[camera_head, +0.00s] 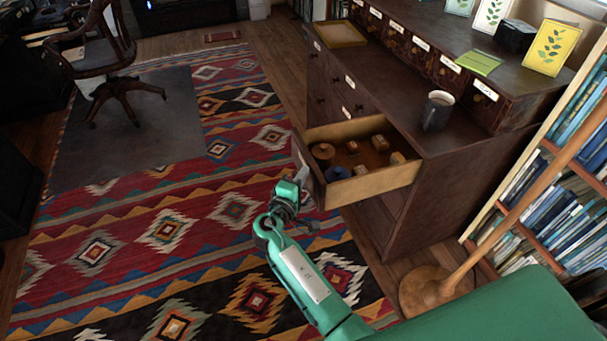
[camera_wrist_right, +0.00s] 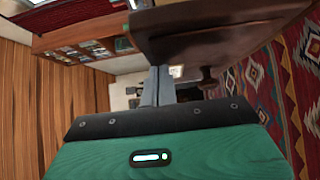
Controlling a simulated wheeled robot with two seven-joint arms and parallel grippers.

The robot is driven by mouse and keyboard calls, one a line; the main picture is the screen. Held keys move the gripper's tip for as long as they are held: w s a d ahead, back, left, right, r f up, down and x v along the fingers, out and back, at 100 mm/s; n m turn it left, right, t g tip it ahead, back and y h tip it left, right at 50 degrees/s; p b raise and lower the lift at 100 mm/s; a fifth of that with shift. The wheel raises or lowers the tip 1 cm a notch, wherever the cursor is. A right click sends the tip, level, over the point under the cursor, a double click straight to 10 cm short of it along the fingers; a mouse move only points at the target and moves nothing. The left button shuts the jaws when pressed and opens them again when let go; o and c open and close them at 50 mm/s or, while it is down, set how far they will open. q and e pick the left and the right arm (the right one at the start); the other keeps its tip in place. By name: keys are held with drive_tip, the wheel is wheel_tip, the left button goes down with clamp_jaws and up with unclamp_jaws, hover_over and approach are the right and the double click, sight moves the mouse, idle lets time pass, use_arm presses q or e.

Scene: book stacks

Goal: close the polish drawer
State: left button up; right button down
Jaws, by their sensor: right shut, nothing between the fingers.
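The open drawer (camera_head: 375,185) sticks out of the dark wooden cabinet (camera_head: 440,185) in the head view. It holds several small round and block-shaped items, one with a blue base. I cannot read a label on it. My right gripper (camera_head: 302,174) is at the outer face of the drawer front. Its fingers are shut and empty. In the right wrist view the shut fingers (camera_wrist_right: 158,84) point at a brown panel (camera_wrist_right: 205,32), which looks like the drawer front. Whether they touch it I cannot tell. My left gripper is not in view.
A mug (camera_head: 438,111), a wooden tray (camera_head: 340,35) and cards stand on the cabinet, by a row of small labelled drawers. A bookshelf (camera_head: 545,180) and a round wooden base (camera_head: 425,290) are at the right.

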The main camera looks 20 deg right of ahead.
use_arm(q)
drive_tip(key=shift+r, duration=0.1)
use_arm(e)
drive_tip(key=shift+d, duration=0.1)
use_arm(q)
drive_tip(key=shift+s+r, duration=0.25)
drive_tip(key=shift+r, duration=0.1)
use_arm(e)
drive_tip(key=d, duration=2.8)
drive_tip(key=shift+w+d, duration=0.2)
drive_tip(key=shift+w, duration=0.25)
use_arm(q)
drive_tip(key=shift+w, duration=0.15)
